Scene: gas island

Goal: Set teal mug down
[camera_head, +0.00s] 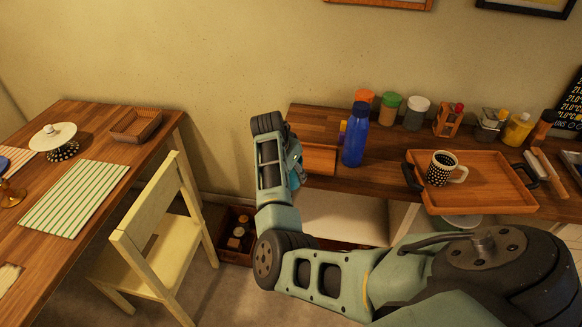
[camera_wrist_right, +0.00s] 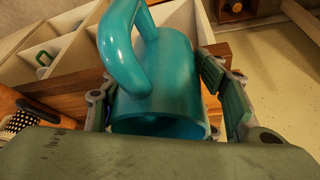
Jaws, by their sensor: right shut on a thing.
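The teal mug (camera_wrist_right: 165,85) is between the fingers of my right gripper (camera_wrist_right: 162,98) in the wrist view, its handle at the upper left and its open rim near the palm. In the head view my right gripper (camera_head: 292,165) is at the left end of the wooden counter (camera_head: 312,116). Only a small teal patch of the mug (camera_head: 297,157) shows there; the arm hides the rest. I cannot tell whether the mug touches the counter. My left gripper is not in view.
A small wooden tray (camera_head: 319,160) is right of the gripper, beside a blue bottle (camera_head: 356,135). A larger tray (camera_head: 490,190) holds a dotted mug (camera_head: 441,169). Several jars line the counter's back. A chair (camera_head: 160,225) and a dining table (camera_head: 95,135) stand at left.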

